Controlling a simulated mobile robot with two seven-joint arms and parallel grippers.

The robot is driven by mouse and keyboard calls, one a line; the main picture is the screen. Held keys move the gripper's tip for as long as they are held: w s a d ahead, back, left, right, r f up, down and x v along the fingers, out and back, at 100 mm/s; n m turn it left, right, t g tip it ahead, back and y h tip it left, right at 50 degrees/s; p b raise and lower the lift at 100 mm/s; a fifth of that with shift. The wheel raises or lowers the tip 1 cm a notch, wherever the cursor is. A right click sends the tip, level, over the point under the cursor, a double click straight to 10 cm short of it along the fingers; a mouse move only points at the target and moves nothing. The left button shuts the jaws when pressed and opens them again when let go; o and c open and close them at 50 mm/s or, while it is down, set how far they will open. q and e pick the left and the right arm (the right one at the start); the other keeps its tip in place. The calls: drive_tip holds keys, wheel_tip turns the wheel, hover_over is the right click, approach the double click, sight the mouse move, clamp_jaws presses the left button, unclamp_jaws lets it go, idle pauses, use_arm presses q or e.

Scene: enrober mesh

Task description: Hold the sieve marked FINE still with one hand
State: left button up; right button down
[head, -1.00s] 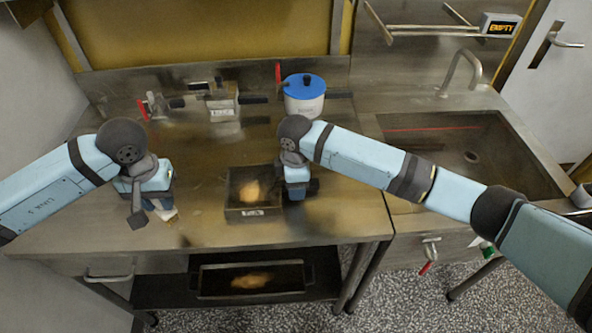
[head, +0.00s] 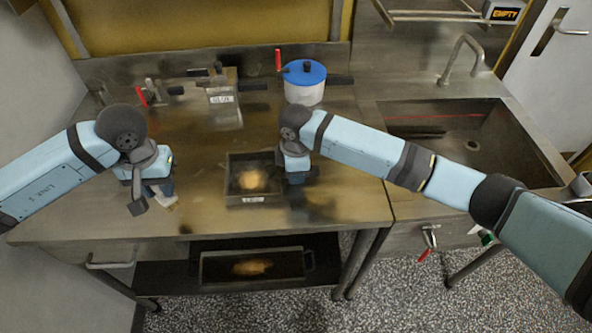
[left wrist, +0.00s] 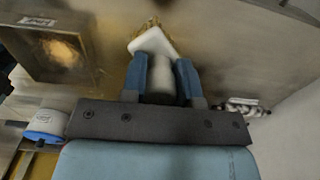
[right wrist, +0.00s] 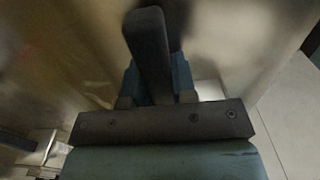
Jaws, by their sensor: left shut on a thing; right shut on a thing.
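A dark square sieve (head: 234,192) with a pale label on its front lies on the steel table, a tan patch in its middle. The label is too small to read. My right gripper (head: 294,179) is at the sieve's right side. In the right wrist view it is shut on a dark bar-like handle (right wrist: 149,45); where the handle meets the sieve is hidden. My left gripper (head: 158,190) is left of the sieve, shut on a pale round grip (left wrist: 160,75) with a white block (left wrist: 151,41) at its end. Brownish marks lie at the block's far edge.
Another labelled piece with a dark handle (head: 221,98) and a white pot with a blue lid (head: 305,90) stand at the table's back. A lower tray (head: 210,270) holds a tan patch. A sink (head: 470,150) is at right.

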use_arm(q)
drive_tip(key=shift+d, duration=0.1)
idle(0.6)
drive_tip(key=w+d+r+m, duration=0.1)
drive_tip(key=w+d+m, duration=0.35)
drive_tip(key=d, duration=0.35)
drive_tip(key=w+d+r+m, duration=0.1)
drive_tip(key=w+d+m, duration=0.35)
drive_tip(key=d, duration=0.25)
hover_over(245, 180)
drive_tip(key=shift+a+f, duration=0.1)
drive_tip(key=shift+f, duration=3.75)
drive_tip(key=shift+f, duration=0.45)
